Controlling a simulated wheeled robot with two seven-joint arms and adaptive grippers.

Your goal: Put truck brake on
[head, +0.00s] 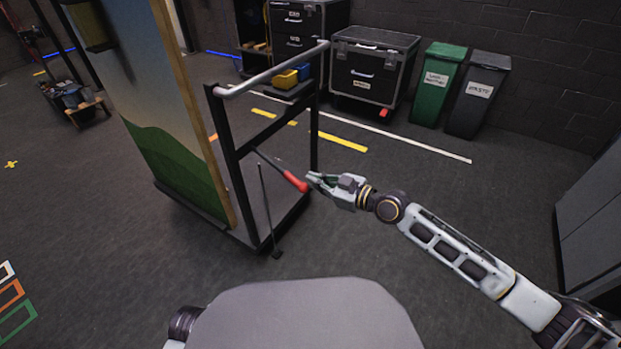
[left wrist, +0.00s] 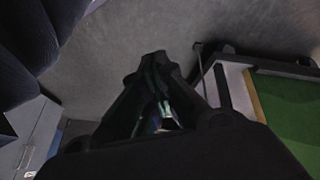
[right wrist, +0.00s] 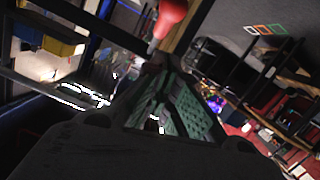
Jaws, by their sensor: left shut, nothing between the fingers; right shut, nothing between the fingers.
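The truck (head: 270,238) is a dark-framed cart with a pale push handle (head: 272,70) and a painted scenery panel (head: 165,110) standing on it. Its brake lever is a dark rod with a red grip (head: 296,182), slanting down toward the right from the frame. My right gripper (head: 311,178) is shut and empty, with its fingertips close beside the red grip; I cannot tell if they touch. In the right wrist view the red grip (right wrist: 171,18) shows just beyond the right fingertips (right wrist: 158,68). My left gripper (left wrist: 157,62) is shut and empty over the floor, with the panel at right.
Black flight cases (head: 372,68), a green bin (head: 438,84) and a grey bin (head: 479,94) stand along the back wall. Yellow and blue boxes (head: 286,79) show behind the handle. A grey cabinet (head: 592,225) is at right. Floor between is clear.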

